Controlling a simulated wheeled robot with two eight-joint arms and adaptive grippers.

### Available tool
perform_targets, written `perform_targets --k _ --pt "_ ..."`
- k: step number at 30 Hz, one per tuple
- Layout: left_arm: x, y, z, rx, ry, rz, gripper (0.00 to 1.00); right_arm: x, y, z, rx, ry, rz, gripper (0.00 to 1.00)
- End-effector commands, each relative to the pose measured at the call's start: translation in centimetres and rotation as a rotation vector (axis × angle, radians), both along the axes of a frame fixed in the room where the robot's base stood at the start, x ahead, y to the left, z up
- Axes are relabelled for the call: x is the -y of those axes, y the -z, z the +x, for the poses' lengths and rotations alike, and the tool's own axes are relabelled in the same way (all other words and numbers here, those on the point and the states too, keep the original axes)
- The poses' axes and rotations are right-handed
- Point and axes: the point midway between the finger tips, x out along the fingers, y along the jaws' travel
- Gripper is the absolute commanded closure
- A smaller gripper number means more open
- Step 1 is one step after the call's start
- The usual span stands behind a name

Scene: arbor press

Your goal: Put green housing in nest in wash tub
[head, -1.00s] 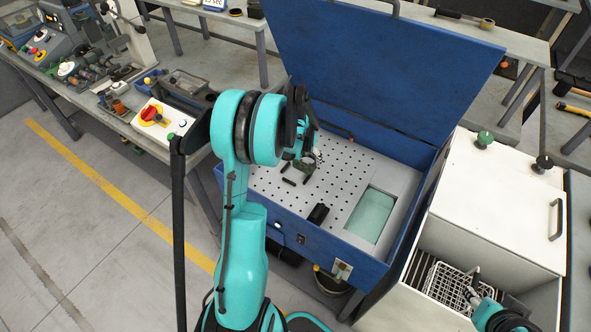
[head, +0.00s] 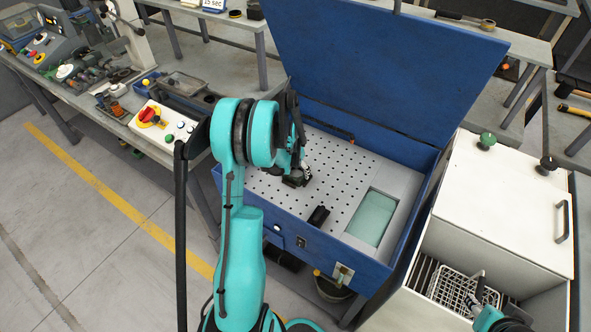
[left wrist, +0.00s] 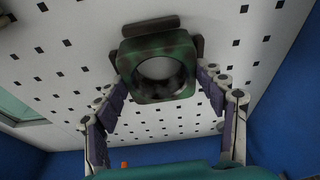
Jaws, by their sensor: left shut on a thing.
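The green housing (left wrist: 130,58), a squarish block with a round bore, shows in the left wrist view. My left gripper (left wrist: 160,80) is shut on it, a finger at each side. Dark nest blocks (left wrist: 150,26) flank the housing on the perforated plate, at its far edge and both sides. I cannot tell whether it rests fully on the plate. In the head view my left gripper (head: 297,178) is low over the plate (head: 345,165) of the blue wash tub (head: 325,244) and hides most of the housing. My right gripper (head: 478,288) is at the wire basket; its jaws are unclear.
The tub's blue lid (head: 385,65) stands open behind. A black block (head: 318,215) lies near the tub's front, left of the greenish opening (head: 371,218). A white cabinet (head: 500,195) with the wire basket (head: 450,286) stands at right. The plate's right part is clear.

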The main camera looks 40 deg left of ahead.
Motion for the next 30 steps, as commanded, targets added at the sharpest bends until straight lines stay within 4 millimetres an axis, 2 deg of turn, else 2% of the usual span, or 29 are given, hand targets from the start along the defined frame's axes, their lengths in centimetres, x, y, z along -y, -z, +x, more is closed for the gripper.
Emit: perform_targets --k 1,3,12,16,30 --pt "0.0 0.1 0.0 0.000 0.000 0.000 0.22 0.0 0.1 0.0 0.000 0.000 0.000 0.60" --pt "0.0 0.1 0.0 0.000 0.000 0.000 0.09 0.0 0.1 0.0 0.000 0.000 0.000 0.60" --pt "0.0 0.0 0.0 0.000 0.000 0.000 0.09 0.0 0.0 0.0 0.000 0.000 0.000 0.60" --pt "0.0 -0.8 -0.1 0.000 0.000 0.000 0.09 0.0 -0.5 0.0 0.000 0.000 0.000 0.60" --pt "0.4 -9.9 -2.6 0.000 0.000 0.000 0.09 0.0 -3.2 0.0 0.000 0.000 0.000 0.60"
